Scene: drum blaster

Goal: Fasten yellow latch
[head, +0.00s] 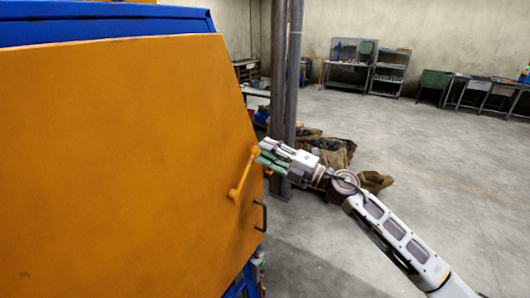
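The yellow latch (240,180) is a bar with a knob at its upper end, on the right part of the large orange door (110,150) of the machine. It slants from upper right to lower left. My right gripper (263,154) comes in from the right, its fingertips close beside the latch's upper end. Its fingers look spread, with green inner pads showing and nothing seen between them. I cannot tell whether a fingertip touches the latch. My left gripper is not in view.
A black handle (261,215) sits on the door's right edge below the latch. A dark metal post (287,80) stands just behind my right gripper. Sacks (335,152) lie on the floor beyond it. Workbenches (350,66) line the far wall; the floor at right is open.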

